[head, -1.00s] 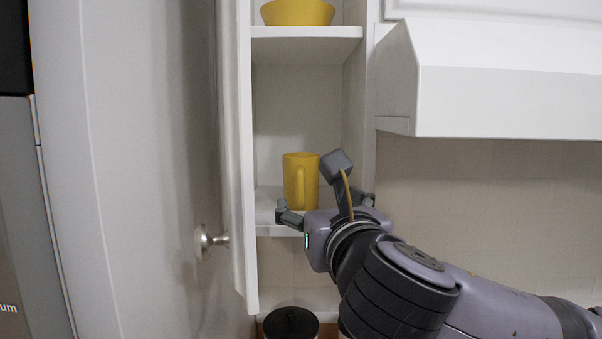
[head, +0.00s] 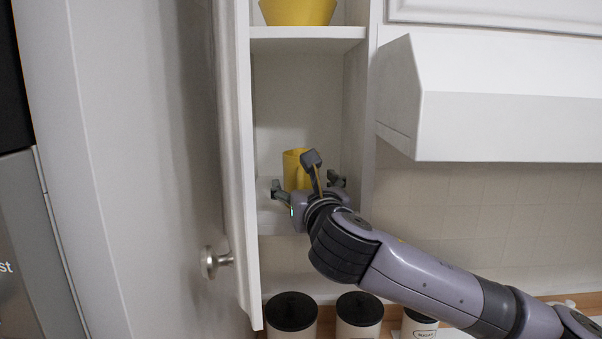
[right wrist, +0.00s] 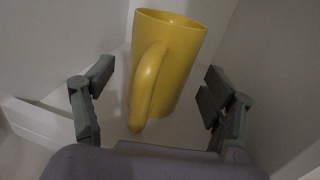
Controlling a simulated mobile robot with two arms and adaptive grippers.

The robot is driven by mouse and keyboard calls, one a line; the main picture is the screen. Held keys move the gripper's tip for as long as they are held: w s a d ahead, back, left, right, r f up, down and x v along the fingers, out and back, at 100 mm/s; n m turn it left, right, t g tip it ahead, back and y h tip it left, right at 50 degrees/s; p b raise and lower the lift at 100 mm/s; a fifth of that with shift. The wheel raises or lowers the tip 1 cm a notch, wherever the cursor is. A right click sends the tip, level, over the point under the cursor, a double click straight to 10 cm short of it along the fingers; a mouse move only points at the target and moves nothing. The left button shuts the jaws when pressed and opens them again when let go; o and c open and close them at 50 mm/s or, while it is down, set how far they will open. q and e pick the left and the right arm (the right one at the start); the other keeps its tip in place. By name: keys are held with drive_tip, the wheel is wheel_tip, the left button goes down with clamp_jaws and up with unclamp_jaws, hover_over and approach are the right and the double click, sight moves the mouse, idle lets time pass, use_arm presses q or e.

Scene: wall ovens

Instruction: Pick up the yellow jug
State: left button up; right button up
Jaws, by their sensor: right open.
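The yellow jug (head: 294,168) stands upright on the lower shelf of an open white cabinet, partly hidden behind my right gripper in the head view. My right gripper (head: 308,185) is open at the front of that shelf. In the right wrist view the jug (right wrist: 178,70) stands just beyond the open fingers (right wrist: 160,100), with its handle facing the camera. One finger is to its left and one to its right, both apart from it. My left gripper is not in view.
A yellow bowl (head: 298,12) sits on the upper shelf (head: 306,38). The open cabinet door (head: 236,170) is close on the left. A range hood (head: 500,110) juts out at right. Canisters with black lids (head: 291,312) stand on the counter below.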

drive_tip(key=shift+s, duration=0.1)
drive_tip(key=shift+c, duration=0.8)
clamp_jaws()
drive_tip(key=shift+r, duration=0.1)
idle(0.5)
